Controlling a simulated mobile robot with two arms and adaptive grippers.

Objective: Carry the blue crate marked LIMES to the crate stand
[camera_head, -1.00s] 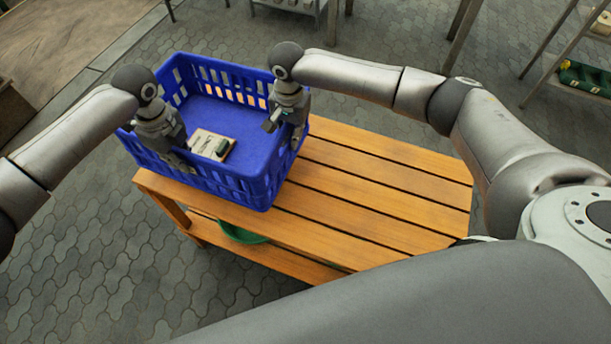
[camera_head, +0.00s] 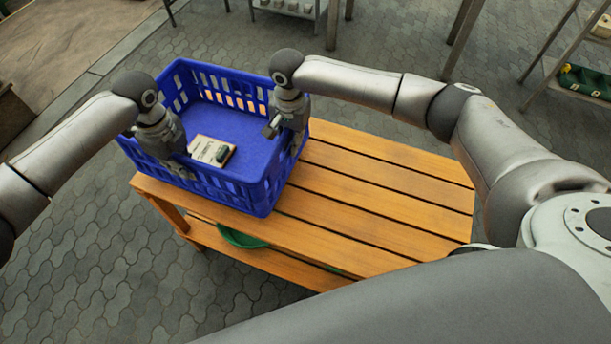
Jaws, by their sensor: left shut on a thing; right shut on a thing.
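The blue crate (camera_head: 240,188) is over the left end of a slatted wooden table (camera_head: 370,190), and its left part reaches past the table's edge. I cannot tell whether it rests on the boards or hangs just above them. I cannot read the LIMES mark. My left gripper (camera_head: 175,155) is shut on the crate's near-left wall. My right gripper (camera_head: 280,125) is shut on its right wall. The fingertips are partly hidden. I cannot tell which thing is the crate stand.
The right part of the tabletop is bare. A green round thing (camera_head: 240,238) is on the table's lower shelf. A rack with a green box (camera_head: 583,78) stands at the upper right, and a grey shelf (camera_head: 290,10) at the top. Paved floor lies open on the left.

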